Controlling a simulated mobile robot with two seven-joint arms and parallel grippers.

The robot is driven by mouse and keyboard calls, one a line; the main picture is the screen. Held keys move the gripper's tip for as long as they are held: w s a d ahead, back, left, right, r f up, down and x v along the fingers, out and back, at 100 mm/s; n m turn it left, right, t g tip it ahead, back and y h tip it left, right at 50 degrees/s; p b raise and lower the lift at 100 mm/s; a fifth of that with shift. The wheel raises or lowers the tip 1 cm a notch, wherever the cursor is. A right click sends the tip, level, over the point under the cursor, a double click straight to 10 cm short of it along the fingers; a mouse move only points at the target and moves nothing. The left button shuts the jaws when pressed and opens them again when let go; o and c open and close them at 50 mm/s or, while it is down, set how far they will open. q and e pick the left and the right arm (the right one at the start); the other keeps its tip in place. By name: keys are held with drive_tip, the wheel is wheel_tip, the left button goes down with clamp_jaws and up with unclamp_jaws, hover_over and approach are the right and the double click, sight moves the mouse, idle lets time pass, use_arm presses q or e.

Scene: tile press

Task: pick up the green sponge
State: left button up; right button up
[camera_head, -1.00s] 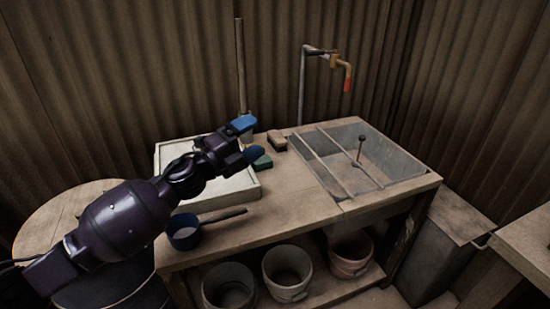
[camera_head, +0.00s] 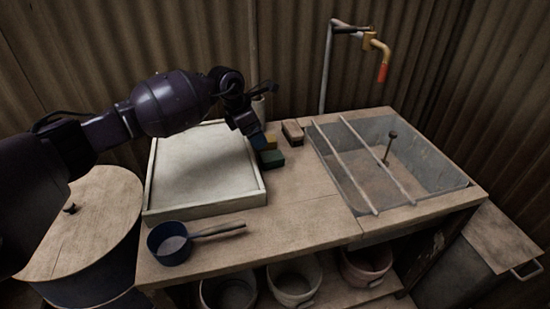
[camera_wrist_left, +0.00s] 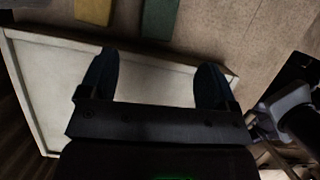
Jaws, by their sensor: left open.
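The green sponge (camera_head: 271,159) lies on the wooden worktop just right of the white tray. In the left wrist view the green sponge (camera_wrist_left: 160,18) is at the top edge, partly cut off, beyond the fingertips. A yellow block (camera_head: 269,141) lies behind it, and it also shows in the left wrist view (camera_wrist_left: 93,10). My left gripper (camera_head: 263,127) is open and empty, above the tray's right back corner, near the yellow block and apart from the green sponge. Its two spread fingers show in the left wrist view (camera_wrist_left: 153,82). My right gripper is not in view.
The white tray (camera_head: 150,190) is left of the sponge. A brown brush-like block (camera_head: 292,132) lies behind right. A sink (camera_head: 445,190) with rails is at the right, a tap (camera_head: 376,45) behind it. A blue pan (camera_head: 170,243) stands in front. The worktop between sponge and sink is clear.

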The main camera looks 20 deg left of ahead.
sight(270, 156)
use_arm(q)
drive_tip(key=b+x, duration=0.1)
drive_tip(key=x, duration=0.4)
drive_tip(key=shift+d+f, duration=0.15)
drive_tip(key=shift+f, duration=0.25)
drive_tip(key=shift+w+d+f, duration=0.1)
drive_tip(key=shift+w+f, duration=0.1)
drive_tip(key=shift+f, duration=0.05)
drive_tip(key=shift+d+f+b, duration=0.1)
drive_tip(key=shift+f+b, duration=0.2)
drive_tip(key=shift+b, duration=0.05)
drive_tip(key=b+x, duration=0.1)
drive_tip(key=x, duration=0.2)
drive_tip(key=shift+w+f, duration=0.2)
drive_tip(key=shift+f, duration=0.15)
drive_tip(key=shift+w+d+f, duration=0.1)
drive_tip(key=shift+d+f, duration=0.05)
drive_tip(key=shift+f, duration=0.1)
drive_tip(key=shift+r, duration=0.2)
drive_tip(key=shift+c, duration=0.3)
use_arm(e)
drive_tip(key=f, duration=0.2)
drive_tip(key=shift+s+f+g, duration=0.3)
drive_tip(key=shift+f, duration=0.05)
use_arm(q)
drive_tip(key=c, duration=0.9)
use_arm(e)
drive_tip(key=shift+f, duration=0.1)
